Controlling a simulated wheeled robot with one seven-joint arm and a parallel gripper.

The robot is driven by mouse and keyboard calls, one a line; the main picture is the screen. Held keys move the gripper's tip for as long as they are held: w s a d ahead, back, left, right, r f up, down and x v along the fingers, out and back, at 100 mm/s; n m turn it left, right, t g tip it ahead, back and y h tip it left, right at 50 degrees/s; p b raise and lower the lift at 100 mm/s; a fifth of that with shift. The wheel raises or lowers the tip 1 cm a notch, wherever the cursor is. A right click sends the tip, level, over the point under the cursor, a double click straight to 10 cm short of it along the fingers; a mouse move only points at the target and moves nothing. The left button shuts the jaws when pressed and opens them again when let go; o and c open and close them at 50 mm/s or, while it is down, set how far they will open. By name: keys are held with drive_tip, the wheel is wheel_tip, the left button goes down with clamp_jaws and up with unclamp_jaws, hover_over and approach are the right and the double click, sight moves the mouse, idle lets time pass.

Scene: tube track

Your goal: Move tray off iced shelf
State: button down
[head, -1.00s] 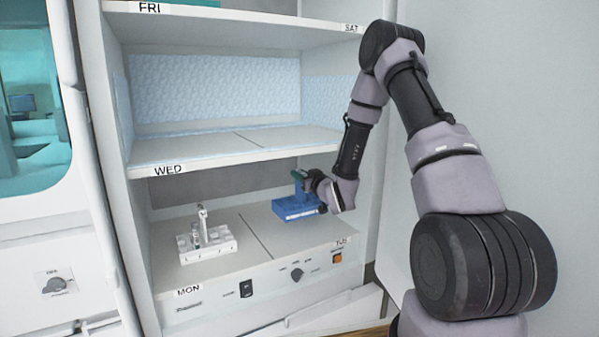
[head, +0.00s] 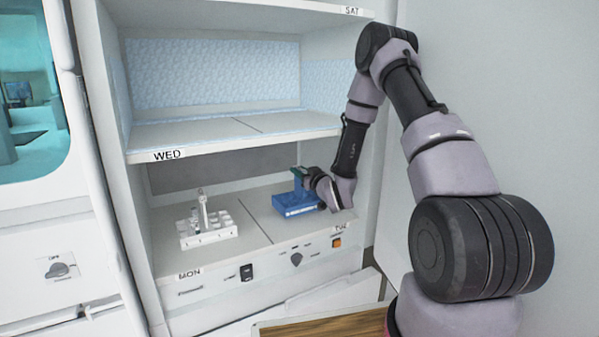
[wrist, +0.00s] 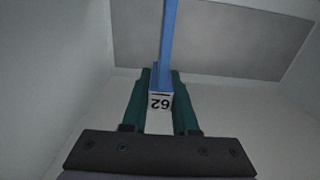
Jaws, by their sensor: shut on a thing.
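A blue tray (head: 297,208) sits on the right half of the lowest shelf, above the TUE label. My gripper (head: 302,174) is at the tray's upright part, reaching in from the right. In the wrist view my gripper (wrist: 158,92) has its two green fingers shut on the tray's blue upright (wrist: 167,40), with a label reading 62 between them. The iced shelf (head: 200,134) is the middle one, marked WED, with frosted back and side walls. Nothing stands on its visible surface. Whether the tray's underside touches the lower shelf is hard to tell.
A panel with knobs and switches (head: 297,259) runs below. The cabinet's right wall is close beside my arm. A wooden surface (head: 325,328) shows at the bottom.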

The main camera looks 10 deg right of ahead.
drive_tip(key=shift+f, duration=0.8)
idle(0.6)
drive_tip(key=c, duration=0.6)
unclamp_jaws()
